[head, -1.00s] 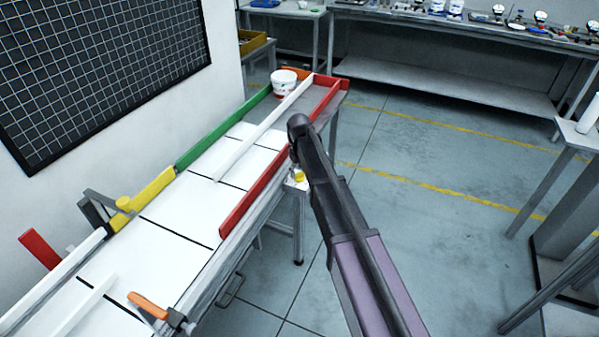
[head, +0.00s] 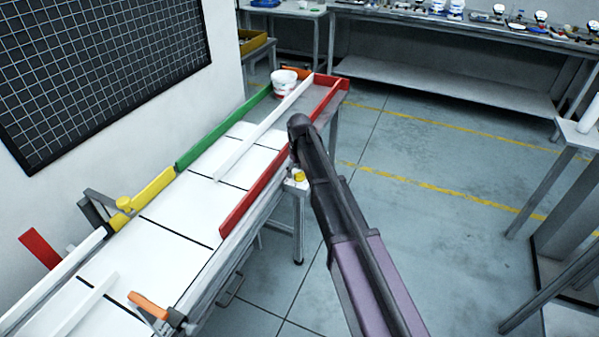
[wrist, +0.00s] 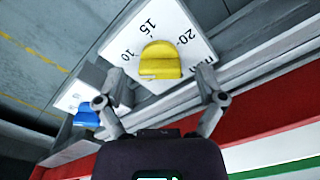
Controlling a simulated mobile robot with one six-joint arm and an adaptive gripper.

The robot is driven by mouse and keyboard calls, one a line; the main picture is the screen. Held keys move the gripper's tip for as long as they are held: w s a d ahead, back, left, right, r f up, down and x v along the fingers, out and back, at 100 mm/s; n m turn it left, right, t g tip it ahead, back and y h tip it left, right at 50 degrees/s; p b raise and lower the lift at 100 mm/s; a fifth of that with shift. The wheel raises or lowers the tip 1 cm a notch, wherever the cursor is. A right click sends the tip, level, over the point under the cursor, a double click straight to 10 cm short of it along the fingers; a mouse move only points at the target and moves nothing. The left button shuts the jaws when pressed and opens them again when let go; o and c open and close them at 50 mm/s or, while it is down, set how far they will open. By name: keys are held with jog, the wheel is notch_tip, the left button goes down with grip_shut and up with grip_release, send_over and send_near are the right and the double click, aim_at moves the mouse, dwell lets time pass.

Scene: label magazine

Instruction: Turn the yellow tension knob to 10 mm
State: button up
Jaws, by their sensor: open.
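The yellow tension knob (wrist: 160,61) sits on a white dial plate (wrist: 148,28) in the wrist view. The plate carries 10 at the left, 15 above the knob and 20 at the right, with "mm" beside it. I cannot make out a pointer mark on the knob. My gripper (wrist: 161,72) is open, with one finger on each side of the knob and a gap to both. In the head view a yellow knob (head: 298,176) shows on the table's near side, beside my arm. My gripper's fingers are hidden there.
A blue knob (wrist: 88,115) sits on another plate left of the gripper. A red rail (head: 250,204) runs along the table edge. A white tub (head: 284,82) stands at the far end.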

aim_at(299, 173)
jog(key=shift+n, duration=0.3)
jog(key=n, duration=0.7)
jog(key=shift+r+p, duration=0.35)
jog(key=shift+r, duration=0.05)
notch_tip(299, 173, up, 14)
jog(key=p, duration=1.4)
jog(key=s+d+f+m+b, duration=0.2)
jog(key=s+d+m, duration=1)
jog(key=s+d, duration=0.9)
jog(key=shift+s+f, duration=0.15)
jog(key=shift+s, duration=0.45)
